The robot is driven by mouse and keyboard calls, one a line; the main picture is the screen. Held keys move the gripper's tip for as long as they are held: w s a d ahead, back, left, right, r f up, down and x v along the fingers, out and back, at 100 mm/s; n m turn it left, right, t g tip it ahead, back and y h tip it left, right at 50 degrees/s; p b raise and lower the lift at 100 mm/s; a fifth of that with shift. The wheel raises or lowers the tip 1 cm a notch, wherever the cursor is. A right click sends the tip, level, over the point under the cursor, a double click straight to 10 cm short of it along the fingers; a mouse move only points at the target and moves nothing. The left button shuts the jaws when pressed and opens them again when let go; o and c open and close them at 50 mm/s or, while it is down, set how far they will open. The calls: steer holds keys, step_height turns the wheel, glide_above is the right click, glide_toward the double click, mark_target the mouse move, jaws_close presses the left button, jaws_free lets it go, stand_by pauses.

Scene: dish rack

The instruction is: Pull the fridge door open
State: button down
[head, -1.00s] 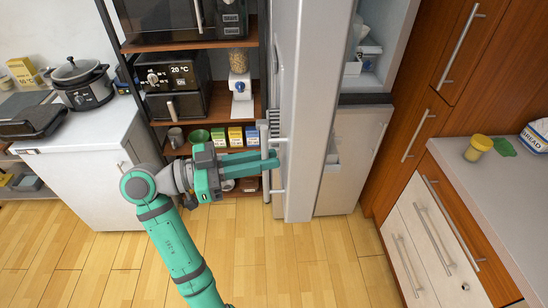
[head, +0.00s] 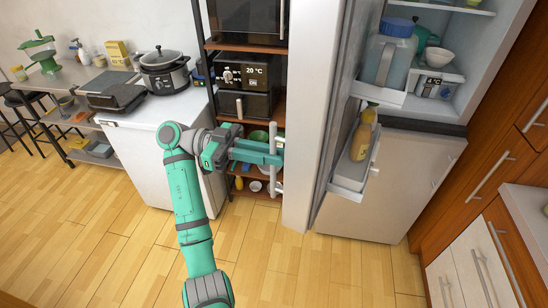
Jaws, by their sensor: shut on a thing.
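The fridge door (head: 311,110) stands open, seen nearly edge-on in the middle of the head view. Its inner shelves hold a blue-lidded jug (head: 388,55) and a yellow-orange bottle (head: 362,138). My gripper (head: 274,152) is shut on the white vertical door handle (head: 273,175) at the left of the door. The fridge interior (head: 455,42) shows at the upper right, with a bowl and small items on its shelves. The closed lower compartment (head: 395,185) is below it.
A shelf rack (head: 283,103) with an oven (head: 245,75) stands close behind my gripper. A white counter (head: 150,120) with a slow cooker (head: 165,72) is at the left. Wooden cabinets (head: 490,150) stand at the right. The wooden floor (head: 320,275) in front is clear.

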steer(key=shift+w, duration=0.2)
steer(key=c, duration=2)
jaws_free()
steer(key=shift+c, duration=0.2)
steer(key=shift+a, duration=0.1)
steer(key=v, duration=1)
steer(key=shift+w+a, duration=0.15)
steer(key=shift+a, duration=0.15)
